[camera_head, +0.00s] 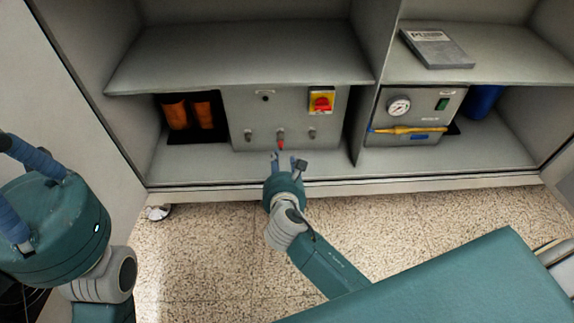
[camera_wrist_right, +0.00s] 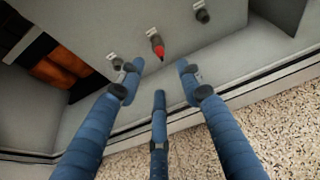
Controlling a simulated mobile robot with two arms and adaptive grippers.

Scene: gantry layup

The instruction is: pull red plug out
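The red plug (camera_head: 281,145) sits in the middle socket, low on the front of a grey control box (camera_head: 246,112) in the cabinet. It also shows in the right wrist view (camera_wrist_right: 159,49), pointing out of the panel. My right gripper (camera_head: 287,160) is just in front of and below the plug. In the right wrist view its blue fingers (camera_wrist_right: 158,74) are spread, with the plug beyond the gap between the tips, not gripped. My left gripper (camera_head: 12,185) is at the left edge, far from the box; its fingers look apart, with their tips partly cut off.
Grey sockets (camera_head: 248,135) flank the plug on both sides. A red and yellow switch (camera_head: 321,101) is above right. Orange parts (camera_head: 188,111) stand left of the box. A gauge unit (camera_head: 411,113) is right, beyond a divider. A shelf (camera_head: 240,58) overhangs the box.

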